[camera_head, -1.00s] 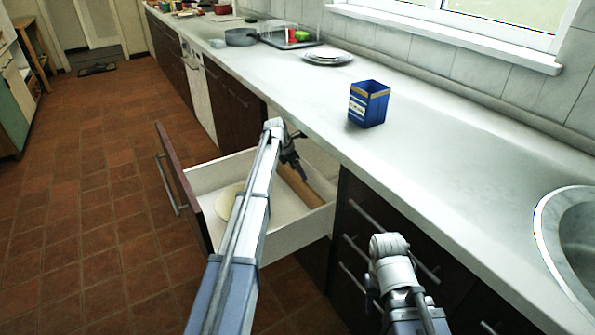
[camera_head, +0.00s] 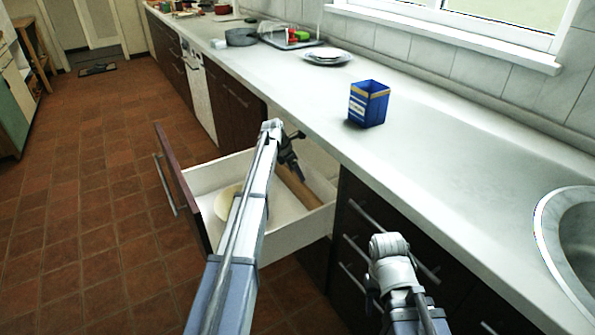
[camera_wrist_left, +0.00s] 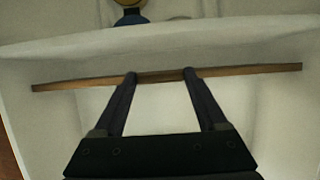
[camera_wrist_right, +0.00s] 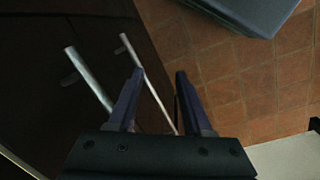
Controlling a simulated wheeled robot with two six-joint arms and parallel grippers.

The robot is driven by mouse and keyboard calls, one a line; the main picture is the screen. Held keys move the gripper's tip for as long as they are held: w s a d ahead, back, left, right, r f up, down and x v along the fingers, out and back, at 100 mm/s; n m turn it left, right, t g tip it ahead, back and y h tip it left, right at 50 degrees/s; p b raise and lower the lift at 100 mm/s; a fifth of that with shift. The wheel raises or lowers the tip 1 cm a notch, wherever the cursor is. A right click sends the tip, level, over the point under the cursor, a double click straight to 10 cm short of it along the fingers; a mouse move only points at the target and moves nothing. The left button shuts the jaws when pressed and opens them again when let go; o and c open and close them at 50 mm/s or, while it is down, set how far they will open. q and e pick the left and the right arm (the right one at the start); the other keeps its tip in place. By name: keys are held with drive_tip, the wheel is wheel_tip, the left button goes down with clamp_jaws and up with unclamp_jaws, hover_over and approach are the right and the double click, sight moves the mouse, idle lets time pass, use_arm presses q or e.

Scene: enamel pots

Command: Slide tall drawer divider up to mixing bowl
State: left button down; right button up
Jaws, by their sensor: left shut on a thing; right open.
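The tall drawer divider (camera_head: 301,190) is a long brown wooden board standing on edge across the open drawer. In the left wrist view it is a thin strip (camera_wrist_left: 240,71) spanning most of the drawer's width. My left gripper (camera_wrist_left: 158,75) is shut on its middle from above; in the head view its dark fingers (camera_head: 292,163) reach down at the divider. The mixing bowl (camera_head: 225,204) is cream and sits towards the drawer front, partly hidden behind my left arm. A gap of drawer floor separates bowl and divider. My right gripper (camera_wrist_right: 159,72) is open and empty, beside the cabinet fronts.
The white drawer (camera_head: 290,240) stands open below the counter (camera_head: 430,170). A blue box (camera_head: 368,104) stands on the counter, with plates (camera_head: 327,55) further back and the sink (camera_head: 575,235) at right. Cabinet handles (camera_wrist_right: 90,80) are close to my right gripper.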

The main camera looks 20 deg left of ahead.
use_arm(q)
drive_tip(key=s+a, duration=0.4)
drive_tip(key=s, duration=0.1)
drive_tip(key=shift+a, duration=0.1)
unclamp_jaws()
drive_tip(key=shift+r, duration=0.15)
drive_tip(key=p+v, duration=0.7)
drive_tip(key=shift+r, duration=0.2)
drive_tip(key=shift+s, duration=0.15)
